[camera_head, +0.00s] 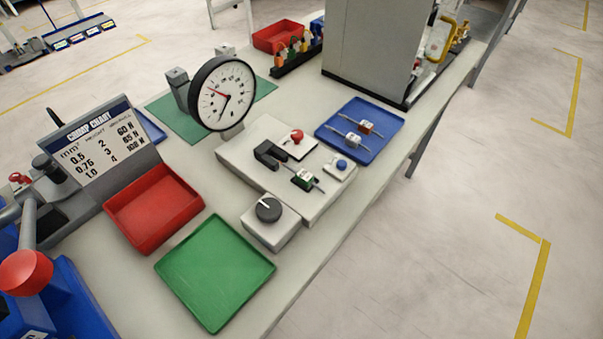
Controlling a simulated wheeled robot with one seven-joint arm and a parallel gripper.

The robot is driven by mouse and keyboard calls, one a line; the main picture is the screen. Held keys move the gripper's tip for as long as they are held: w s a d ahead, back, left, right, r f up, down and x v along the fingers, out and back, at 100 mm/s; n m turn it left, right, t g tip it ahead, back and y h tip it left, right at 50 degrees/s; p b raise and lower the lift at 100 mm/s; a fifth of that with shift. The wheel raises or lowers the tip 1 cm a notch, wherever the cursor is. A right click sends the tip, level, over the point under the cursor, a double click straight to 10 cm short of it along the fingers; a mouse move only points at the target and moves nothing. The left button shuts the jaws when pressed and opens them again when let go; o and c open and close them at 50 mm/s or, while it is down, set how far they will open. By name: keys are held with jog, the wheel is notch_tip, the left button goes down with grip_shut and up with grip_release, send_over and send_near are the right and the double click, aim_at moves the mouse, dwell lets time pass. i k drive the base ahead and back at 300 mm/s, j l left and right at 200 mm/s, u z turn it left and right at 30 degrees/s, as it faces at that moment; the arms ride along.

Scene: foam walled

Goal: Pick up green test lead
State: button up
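The green test lead (304,179) is a small dark green block with a white label and a thin metal wire end. It lies on the light grey test fixture (252,172), by the black clamp (270,154) at its middle. My gripper is not in view, so whether it is open or shut does not show.
A dial gauge (222,94) rises behind the fixture. A blue tray (385,112) holds a red-marked lead (367,127) and a pale lead (352,140). An empty red bin (153,208), an empty green tray (215,272), a knob box (270,222) and a grey cabinet (370,45) stand around.

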aim_at(304, 178)
jog(key=l+u, duration=0.1)
jog(key=u, duration=0.25)
jog(key=l+u, duration=0.15)
jog(key=u, duration=0.2)
jog(key=l+u, duration=0.15)
jog(key=u, duration=0.2)
jog(key=l+u, duration=0.15)
jog(key=l, duration=0.3)
jog(key=k+l+u, duration=0.2)
jog(key=l, duration=0.25)
jog(key=l+u, duration=0.15)
jog(key=l, duration=0.35)
jog(key=l+u, duration=0.2)
jog(key=l, duration=0.25)
jog(key=k+l, duration=0.15)
jog(key=l, duration=0.15)
jog(key=k+l, duration=0.1)
jog(key=l, duration=0.2)
